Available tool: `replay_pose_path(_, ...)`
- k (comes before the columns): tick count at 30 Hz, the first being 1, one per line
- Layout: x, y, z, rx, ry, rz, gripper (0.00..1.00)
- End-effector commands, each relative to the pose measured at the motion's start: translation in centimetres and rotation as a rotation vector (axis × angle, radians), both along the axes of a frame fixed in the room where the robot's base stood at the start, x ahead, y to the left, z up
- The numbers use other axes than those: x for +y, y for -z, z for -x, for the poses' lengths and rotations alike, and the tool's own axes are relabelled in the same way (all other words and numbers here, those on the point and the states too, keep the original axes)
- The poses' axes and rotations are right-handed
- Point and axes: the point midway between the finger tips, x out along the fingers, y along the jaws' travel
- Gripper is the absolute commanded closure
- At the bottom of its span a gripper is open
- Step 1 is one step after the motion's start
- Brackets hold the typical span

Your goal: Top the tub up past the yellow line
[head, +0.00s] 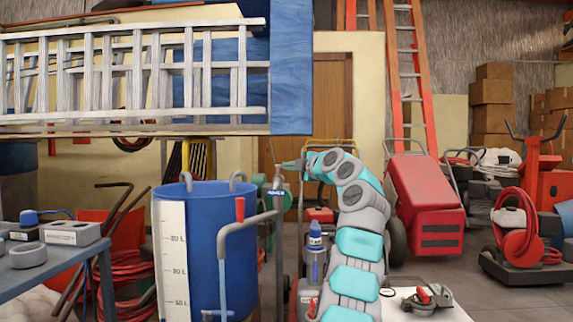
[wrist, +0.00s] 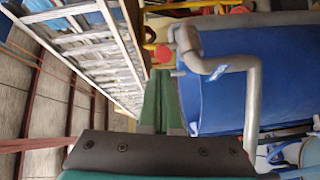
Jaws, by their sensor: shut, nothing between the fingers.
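The blue tub (head: 236,255) stands left of centre in the head view, with a white litre scale (head: 174,260) on its front. No yellow line can be made out on the scale, and the water level is hidden by the tub wall. The tub also fills the right of the wrist view (wrist: 230,105). A grey pipe with a blue label (head: 277,192) stands at its right side; its bend shows in the wrist view (wrist: 205,64), with a red knob (wrist: 164,54). My gripper (head: 287,164) is shut and empty beside the pipe top; its green fingers (wrist: 160,85) point toward the knob.
A second grey pipe with a red lever (head: 240,210) stands before the tub. A ladder (head: 130,75) hangs upper left. A red machine (head: 425,195) stands right of my arm. Floor at right is partly clear.

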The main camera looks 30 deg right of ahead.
Motion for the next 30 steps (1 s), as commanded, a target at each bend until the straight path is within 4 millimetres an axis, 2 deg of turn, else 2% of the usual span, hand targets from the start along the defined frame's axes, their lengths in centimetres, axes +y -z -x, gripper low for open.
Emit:
replay_pose_path(6,-0.98,0.08,-0.16,0.0,0.0,0.0,1.0)
replay_pose_path(30,-1.36,0.18,-0.12,0.0,0.003,-0.001,1.0)
